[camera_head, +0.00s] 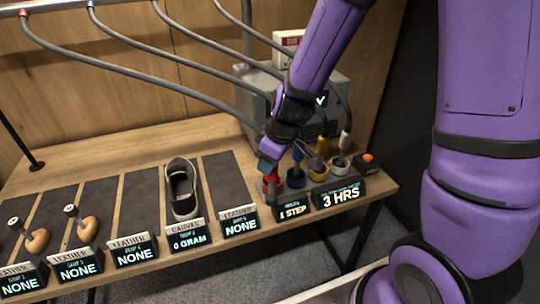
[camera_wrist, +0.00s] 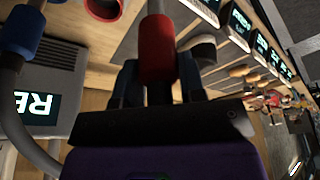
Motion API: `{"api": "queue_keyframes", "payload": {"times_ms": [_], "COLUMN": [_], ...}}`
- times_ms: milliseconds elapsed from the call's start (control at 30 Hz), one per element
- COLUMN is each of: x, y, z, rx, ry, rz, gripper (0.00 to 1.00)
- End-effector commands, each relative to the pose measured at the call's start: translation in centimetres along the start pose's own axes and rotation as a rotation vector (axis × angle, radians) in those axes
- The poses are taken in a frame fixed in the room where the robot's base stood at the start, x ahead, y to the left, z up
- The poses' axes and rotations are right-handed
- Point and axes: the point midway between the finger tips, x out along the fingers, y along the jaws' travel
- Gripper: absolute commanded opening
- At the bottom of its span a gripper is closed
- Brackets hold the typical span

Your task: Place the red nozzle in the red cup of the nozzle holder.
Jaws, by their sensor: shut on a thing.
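My gripper (camera_head: 271,160) is shut on the red nozzle (camera_head: 273,174), which points down. In the wrist view the red nozzle (camera_wrist: 156,50) sits between the two fingers (camera_wrist: 157,85). The red cup (camera_head: 269,188) is the leftmost cup of the nozzle holder, and in the head view the nozzle overlaps it. In the wrist view the red cup (camera_wrist: 105,8) shows at the top edge, left of the nozzle, with its opening empty. The nozzle appears apart from the cup; its exact height above it cannot be told.
Blue (camera_head: 297,158), yellow (camera_head: 321,147) and white (camera_head: 344,141) nozzles stand in the other cups. A grey machine (camera_head: 254,92) is behind. Labels reading 1 STEP (camera_head: 292,208) and 3 HRS (camera_head: 340,194) stand in front. A shoe (camera_head: 182,190) lies left. Hoses hang overhead.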

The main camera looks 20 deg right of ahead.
Motion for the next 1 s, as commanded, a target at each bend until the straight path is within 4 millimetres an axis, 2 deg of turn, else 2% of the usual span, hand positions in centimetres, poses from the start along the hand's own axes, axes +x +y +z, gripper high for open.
{"api": "queue_keyframes", "payload": {"times_ms": [300, 500, 667, 900, 1000], "x": [1.6, 2.2, 2.7, 5.3, 5.7], "y": [6.8, 9.6, 10.3, 10.3, 10.2], "z": [-2.6, -3.6, -3.7, -2.9, -2.8], "rx": [0.003, 0.002, 0.002, 0.004, 0.002], "ry": [0.000, 0.001, -0.001, -0.001, 0.000], "rz": [0.001, 0.001, -0.001, -0.001, 0.001], "gripper": [0.00, 0.00, 0.00, 0.00, 0.00]}}
